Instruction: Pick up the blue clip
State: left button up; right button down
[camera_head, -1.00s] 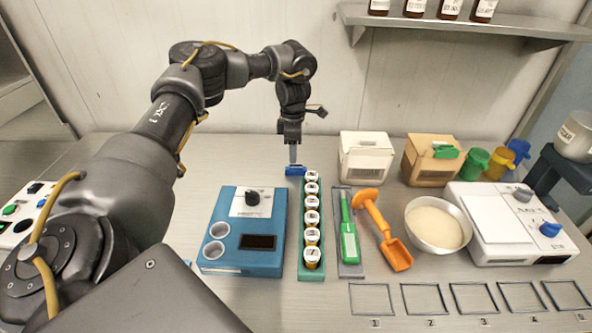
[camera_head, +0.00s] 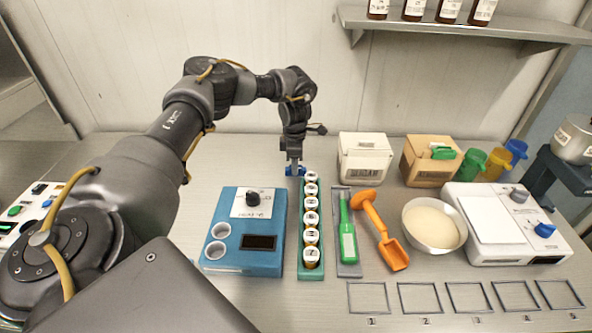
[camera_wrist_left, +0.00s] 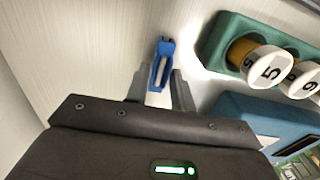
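The small blue clip (camera_head: 302,171) lies on the table at the far end of the green vial rack. In the left wrist view the blue clip (camera_wrist_left: 158,71) lies just ahead of and partly between the two grey fingers. My left gripper (camera_head: 294,166) points down over the clip in the head view and hides part of it. My right gripper is not in view.
The green rack (camera_head: 318,262) of white-capped vials stands close in front of the clip. A blue device (camera_head: 222,260) is left of the rack. A white box (camera_head: 364,157) and a cardboard box (camera_head: 425,170) stand to the right. Bare table lies left of the clip.

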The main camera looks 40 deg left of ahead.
pick_arm(q)
grip_shut()
jog(key=shift+r, duration=0.1)
